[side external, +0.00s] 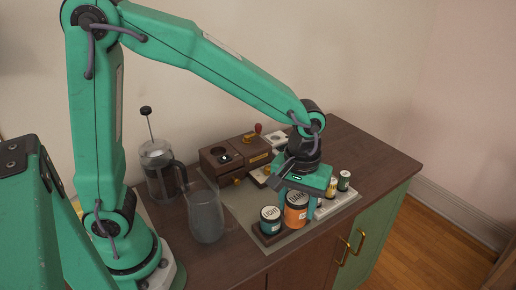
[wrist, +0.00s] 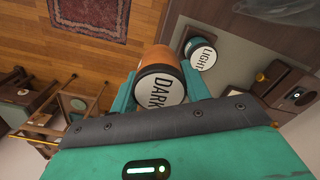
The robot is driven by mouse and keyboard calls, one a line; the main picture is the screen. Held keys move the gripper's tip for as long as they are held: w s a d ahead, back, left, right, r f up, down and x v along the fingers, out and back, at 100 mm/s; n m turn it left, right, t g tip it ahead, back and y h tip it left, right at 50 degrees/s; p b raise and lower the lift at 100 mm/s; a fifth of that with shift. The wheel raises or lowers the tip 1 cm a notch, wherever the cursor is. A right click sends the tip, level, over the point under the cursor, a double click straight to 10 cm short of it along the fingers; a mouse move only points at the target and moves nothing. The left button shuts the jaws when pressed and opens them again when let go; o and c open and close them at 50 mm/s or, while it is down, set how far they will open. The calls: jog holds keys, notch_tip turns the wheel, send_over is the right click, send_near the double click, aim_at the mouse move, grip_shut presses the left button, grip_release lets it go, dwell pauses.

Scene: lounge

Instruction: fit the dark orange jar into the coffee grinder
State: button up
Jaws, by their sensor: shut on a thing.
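The dark orange jar (side external: 296,215) has a dark lid with a white label, which reads DARK in the wrist view (wrist: 164,56). My gripper (side external: 298,201) is shut on it from above, one finger on each side; the fingers also flank it in the wrist view (wrist: 160,88). The jar looks upright beside a teal jar labelled LIGHT (side external: 270,222), at the front of the counter. I cannot tell whether its base touches the tray. The coffee grinder appears to be the brown wooden box (side external: 221,161) with a dark round opening on top, behind and left of my gripper.
A glass mug (side external: 206,218) and a French press (side external: 160,172) stand to the left. Small jars (side external: 344,180) stand right of my gripper. A red-knobbed part (side external: 258,129) rises by the wooden box. The counter (side external: 375,150) is clear at the right.

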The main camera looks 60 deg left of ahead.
jog(key=w+a+r+n, duration=0.1)
jog(key=w+a+n, duration=0.25)
jog(key=a, duration=0.65)
jog(key=s+a+r+n, duration=0.1)
jog(key=a+n, duration=0.3)
jog(key=a, duration=1)
jog(key=s+a+r+n, duration=0.1)
jog(key=a+n, duration=0.3)
jog(key=a, duration=1)
jog(key=shift+s+r, duration=0.4)
jog(key=shift+s, duration=0.15)
jog(key=shift+f, duration=0.15)
jog(key=shift+f, duration=2.95)
jog(key=shift+f, duration=1.35)
jog(key=o, duration=1.1)
jog(key=shift+o, duration=0.2)
